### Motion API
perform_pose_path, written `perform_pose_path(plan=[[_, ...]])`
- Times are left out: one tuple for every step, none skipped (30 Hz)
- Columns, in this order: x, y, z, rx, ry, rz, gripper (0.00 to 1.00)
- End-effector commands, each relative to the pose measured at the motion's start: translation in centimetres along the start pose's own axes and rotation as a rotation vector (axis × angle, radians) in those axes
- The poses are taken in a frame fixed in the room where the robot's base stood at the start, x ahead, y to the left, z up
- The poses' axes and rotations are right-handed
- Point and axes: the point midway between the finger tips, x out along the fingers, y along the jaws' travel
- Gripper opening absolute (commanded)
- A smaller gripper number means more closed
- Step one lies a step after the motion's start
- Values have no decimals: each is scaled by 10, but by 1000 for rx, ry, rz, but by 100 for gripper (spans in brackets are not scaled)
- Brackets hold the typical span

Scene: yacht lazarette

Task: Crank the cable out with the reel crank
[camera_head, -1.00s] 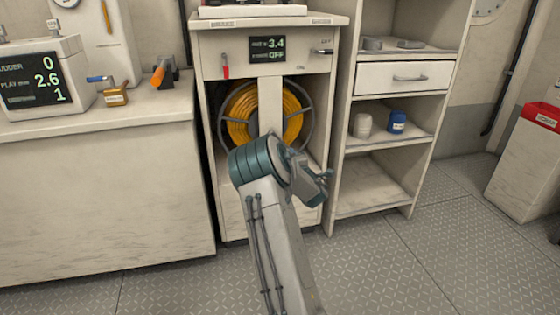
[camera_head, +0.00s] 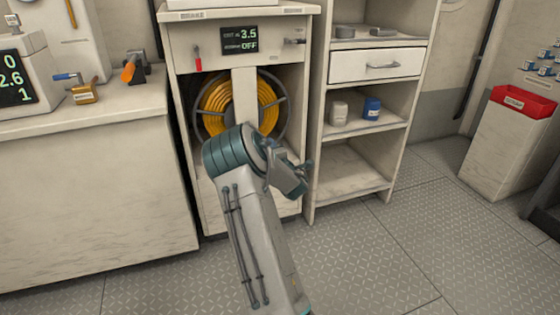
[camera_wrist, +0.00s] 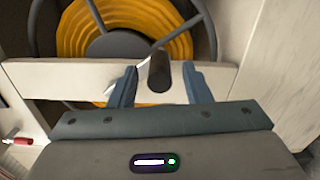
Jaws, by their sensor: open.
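The cable reel (camera_head: 212,107) carries coiled yellow cable and stands inside a pale cabinet; it also shows in the wrist view (camera_wrist: 78,36). A dark cylindrical grip (camera_wrist: 159,70), which looks like the crank handle, stands between my gripper's fingers in the wrist view, with gaps on both sides. A thin light-metal piece (camera_wrist: 115,77) shows beside the left finger, partly hidden. My gripper (camera_wrist: 158,84) is open around the grip; in the head view my gripper (camera_head: 306,172) is at the cabinet's lower right front. My arm hides the lower reel, and the crank is not discernible there.
The cabinet's display (camera_head: 240,40) reads 3.5 and OFF. A pale post (camera_head: 244,94) crosses the reel's front. A red lever (camera_head: 197,60) and a small dark handle (camera_head: 294,41) flank the display. Shelves (camera_head: 350,165) stand close right, a counter (camera_head: 150,101) left.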

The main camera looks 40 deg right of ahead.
Motion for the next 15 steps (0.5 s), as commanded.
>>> perform_pose_path(plan=[[-8,2,1,1,-2,-2,44],[-12,3,1,2,-2,-2,44],[-20,3,2,1,-3,-3,44],[-26,3,2,1,-4,-3,44],[-32,3,3,1,-4,-3,44],[-40,4,3,2,-5,-3,44],[-46,4,3,2,-5,-3,44],[-53,4,3,2,-5,-2,44],[-61,3,3,1,-5,-3,44],[-67,3,3,1,-6,-4,44],[-73,3,3,1,-5,-3,44],[-81,2,3,1,-6,-4,44],[-87,2,3,1,-6,-3,44],[-92,2,3,1,-6,-3,44],[-99,2,3,1,-6,-2,44]])
